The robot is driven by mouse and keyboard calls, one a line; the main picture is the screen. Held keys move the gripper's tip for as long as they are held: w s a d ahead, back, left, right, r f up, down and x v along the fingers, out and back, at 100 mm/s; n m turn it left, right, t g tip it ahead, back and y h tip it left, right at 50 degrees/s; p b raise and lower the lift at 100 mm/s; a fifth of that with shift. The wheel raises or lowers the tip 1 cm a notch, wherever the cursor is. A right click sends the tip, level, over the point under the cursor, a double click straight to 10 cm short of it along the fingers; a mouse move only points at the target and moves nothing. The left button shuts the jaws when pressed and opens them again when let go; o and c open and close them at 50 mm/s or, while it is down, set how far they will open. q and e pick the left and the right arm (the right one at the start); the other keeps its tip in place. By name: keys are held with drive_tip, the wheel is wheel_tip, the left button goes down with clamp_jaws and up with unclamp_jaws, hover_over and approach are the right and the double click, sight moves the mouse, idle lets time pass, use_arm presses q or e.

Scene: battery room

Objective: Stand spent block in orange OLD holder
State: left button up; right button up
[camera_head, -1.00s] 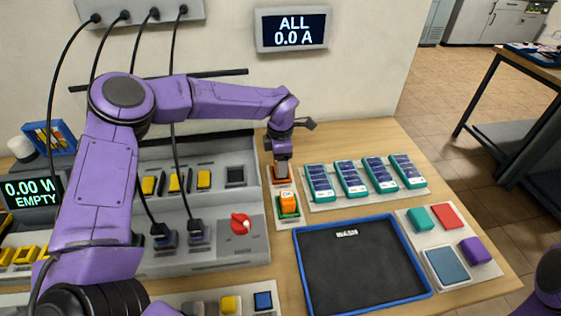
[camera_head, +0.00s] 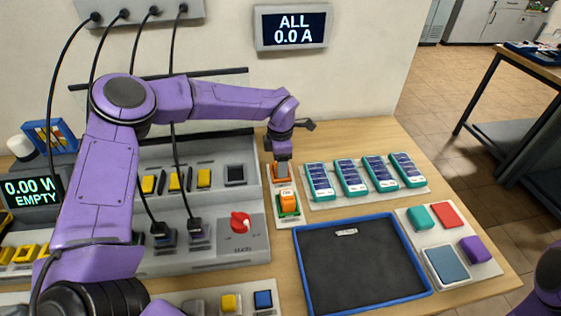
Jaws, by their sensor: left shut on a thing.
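The orange holder (camera_head: 270,182) stands on a pale plate just right of the grey bench unit. My left gripper (camera_head: 282,162) points down over it and is shut on the spent block (camera_head: 282,172). Only a small dark greyish part of the block shows, within the outline of the orange holder. Its lower end is hidden, and I cannot tell whether it is fully seated. My right gripper is out of view.
Several teal-and-blue blocks (camera_head: 351,178) lie on a plate to the right. A blue-rimmed black tray (camera_head: 360,272) lies in front, beside a plate with coloured pads (camera_head: 450,265). A red knob (camera_head: 240,222) and hanging cables (camera_head: 176,130) are on the left.

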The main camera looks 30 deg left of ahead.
use_arm(q)
drive_tip(key=shift+f, duration=0.3)
drive_tip(key=o, duration=0.8)
drive_tip(key=shift+r, duration=0.15)
wheel_tip(320, 180, up, 11)
drive_tip(key=p, duration=0.9)
drive_tip(key=shift+f, duration=0.2)
wheel_tip(320, 180, down, 11)
drive_tip(key=b, duration=0.9)
drive_tip(key=shift+r, duration=0.1)
